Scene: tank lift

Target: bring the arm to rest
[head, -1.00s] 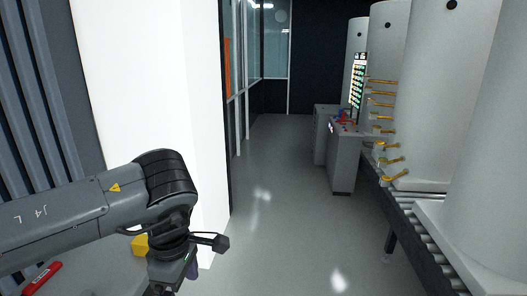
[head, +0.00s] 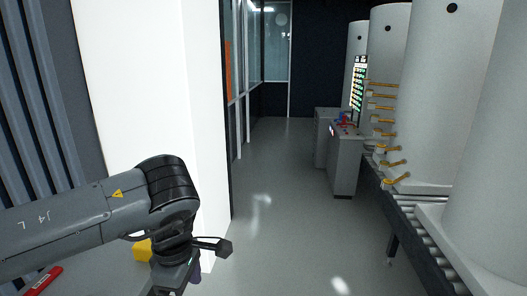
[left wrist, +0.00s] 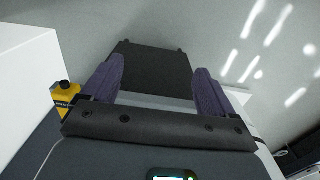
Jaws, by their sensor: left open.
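My left arm comes in from the left in the head view, with its wrist bent downward beside a white wall. My left gripper (head: 195,278) is at the bottom edge there, mostly cut off and hidden by the wrist. In the left wrist view the left gripper (left wrist: 157,84) shows two purple fingers set wide apart. They are open and nothing is held between them. A dark flat panel (left wrist: 150,68) lies beyond the fingers; I cannot tell what it is or how far off it is. My right gripper is in neither view.
The white wall (head: 140,80) stands close behind my left arm. Tall white tanks (head: 440,110) stand along a roller conveyor (head: 425,235) at right, with grey consoles (head: 343,160) beyond. The middle floor is clear.

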